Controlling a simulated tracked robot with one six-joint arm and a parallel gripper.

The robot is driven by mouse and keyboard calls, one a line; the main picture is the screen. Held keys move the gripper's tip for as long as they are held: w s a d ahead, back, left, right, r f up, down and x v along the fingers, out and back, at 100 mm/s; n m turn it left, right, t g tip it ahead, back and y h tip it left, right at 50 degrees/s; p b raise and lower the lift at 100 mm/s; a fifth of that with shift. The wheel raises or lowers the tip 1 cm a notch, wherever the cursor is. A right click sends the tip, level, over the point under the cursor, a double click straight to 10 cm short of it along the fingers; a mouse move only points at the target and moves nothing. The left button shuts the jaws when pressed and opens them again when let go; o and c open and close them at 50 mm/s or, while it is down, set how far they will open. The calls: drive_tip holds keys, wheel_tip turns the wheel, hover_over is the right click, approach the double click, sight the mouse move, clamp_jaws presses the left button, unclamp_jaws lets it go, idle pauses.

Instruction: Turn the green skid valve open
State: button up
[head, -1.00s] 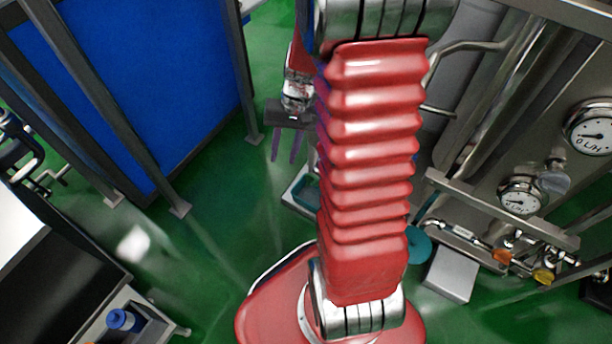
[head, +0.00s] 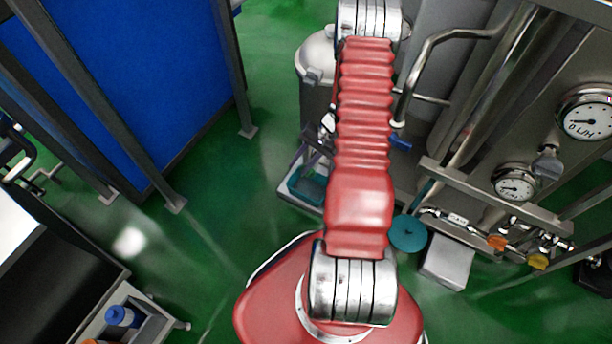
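On the skid at the right, a short pipe row carries an orange valve handle (head: 497,243) and a yellow valve handle (head: 538,262). I cannot pick out a green handle on this row with certainty. A flat teal disc (head: 408,233) shows just right of my arm's lower part, and I cannot tell if it is a valve part. My red arm stretches up the middle of the view.
Two dial gauges, an upper (head: 587,122) and a lower (head: 514,185), sit on the steel skid. A grey box (head: 447,262) stands below the pipes. A pale round-topped tank (head: 315,65) is behind my arm. Green floor is free at left centre, beside the blue panel (head: 130,70).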

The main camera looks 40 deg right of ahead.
drive_tip(key=d+f+m+t+h, duration=0.1)
drive_tip(key=d+f+m+t, duration=0.15)
drive_tip(key=f, duration=0.75)
drive_tip(key=d+f+m+t, duration=0.1)
drive_tip(key=d+f, duration=0.3)
drive_tip(key=f, duration=0.5)
drive_tip(key=n+t+h, duration=0.1)
drive_tip(key=n+h, duration=0.1)
drive_tip(key=h, duration=0.1)
approach(309, 175)
drive_tip(key=shift+s+d+r, duration=0.25)
drive_tip(key=shift+r, duration=0.2)
drive_tip(key=shift+a+x, duration=0.2)
drive_tip(key=shift+x, duration=6.7)
